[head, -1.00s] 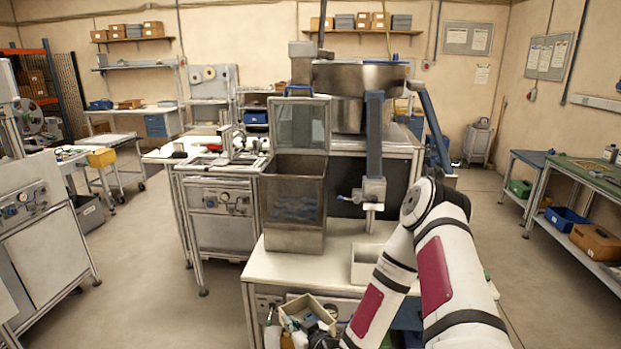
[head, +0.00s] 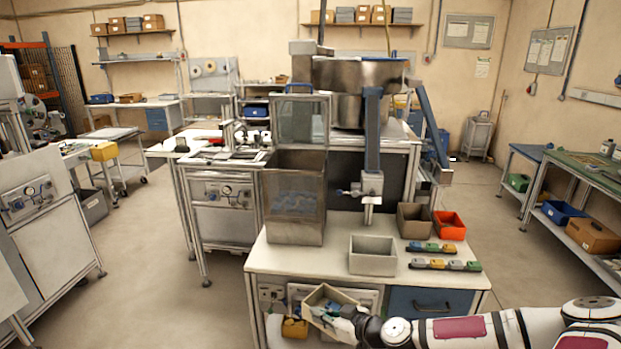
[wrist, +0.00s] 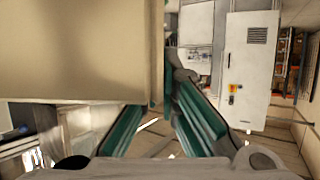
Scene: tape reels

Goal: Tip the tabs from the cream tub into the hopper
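The cream tub (head: 342,296) is in my gripper (head: 346,318), low in front of the bench's front edge in the head view. It looks tilted, with its open top partly showing; I cannot clearly tell its contents. In the wrist view the tub (wrist: 75,50) fills the upper left, and the green-padded fingers of my gripper (wrist: 165,118) reach to it, one partly hidden behind it. The hopper (head: 296,225) is the tall steel bin on the bench, left of and above the tub, with its clear lid raised. Blue pieces show low inside it.
On the bench stand an empty-looking grey-beige bin (head: 372,262), a brown bin (head: 414,221) and an orange bin (head: 449,226). Small coloured pieces (head: 445,265) lie in rows beside them. A steel feeder bowl (head: 358,75) and a blue upright (head: 372,130) stand behind.

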